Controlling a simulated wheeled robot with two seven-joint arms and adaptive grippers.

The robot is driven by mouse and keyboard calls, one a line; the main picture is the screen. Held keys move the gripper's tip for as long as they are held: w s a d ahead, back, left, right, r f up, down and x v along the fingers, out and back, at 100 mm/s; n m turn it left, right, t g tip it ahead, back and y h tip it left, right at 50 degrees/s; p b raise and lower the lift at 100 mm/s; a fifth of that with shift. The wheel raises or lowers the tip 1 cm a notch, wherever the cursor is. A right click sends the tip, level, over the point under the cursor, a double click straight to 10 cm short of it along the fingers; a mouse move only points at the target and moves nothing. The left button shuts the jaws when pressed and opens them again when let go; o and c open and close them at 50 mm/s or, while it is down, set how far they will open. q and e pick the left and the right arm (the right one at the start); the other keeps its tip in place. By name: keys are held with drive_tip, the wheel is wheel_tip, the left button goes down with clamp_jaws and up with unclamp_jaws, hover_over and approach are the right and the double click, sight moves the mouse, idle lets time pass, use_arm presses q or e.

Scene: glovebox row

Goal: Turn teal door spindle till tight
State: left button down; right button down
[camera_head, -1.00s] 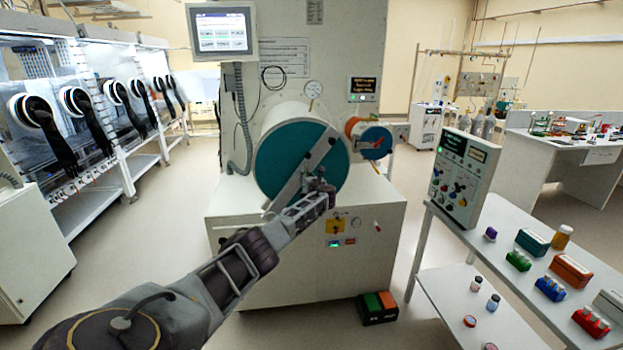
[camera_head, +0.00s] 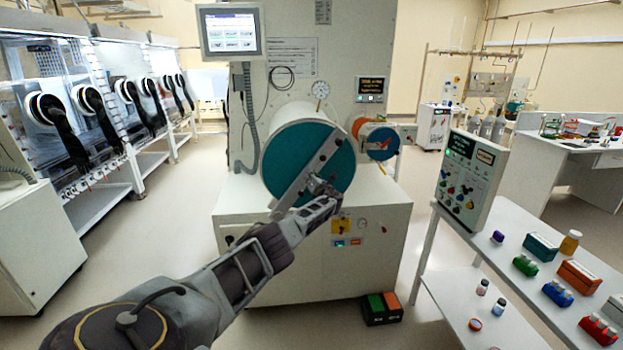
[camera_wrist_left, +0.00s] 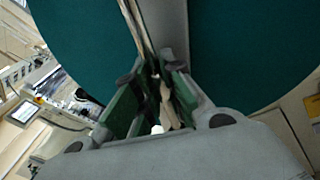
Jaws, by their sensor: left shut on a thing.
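The large round teal door (camera_head: 338,168) closes the front of a white drum. A grey bar (camera_head: 304,176) crosses its face at a slant, from lower left to upper right. My left gripper (camera_head: 318,184) is at the middle of the door, in front of the bar. It is shut on the door's spindle, which is mostly hidden by the fingers. In the left wrist view the green-padded fingers (camera_wrist_left: 157,98) close around a pale narrow piece, with teal door on both sides. My right gripper is not in view.
A smaller blue door (camera_head: 382,143) with a red handle and orange rim is at the right. A control box (camera_head: 468,180) stands on a white shelf with small coloured boxes. A foot pedal (camera_head: 380,307) lies on the floor. A screen (camera_head: 229,31) hangs upper left.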

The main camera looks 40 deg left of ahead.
use_arm(q)
drive_tip(key=c, duration=1.5)
unclamp_jaws()
drive_tip(key=shift+f, duration=0.2)
drive_tip(key=shift+r, duration=0.15)
drive_tip(key=shift+s+d, duration=0.25)
drive_tip(key=shift+d, duration=0.15)
drive_tip(key=v, duration=1.1)
idle(0.5)
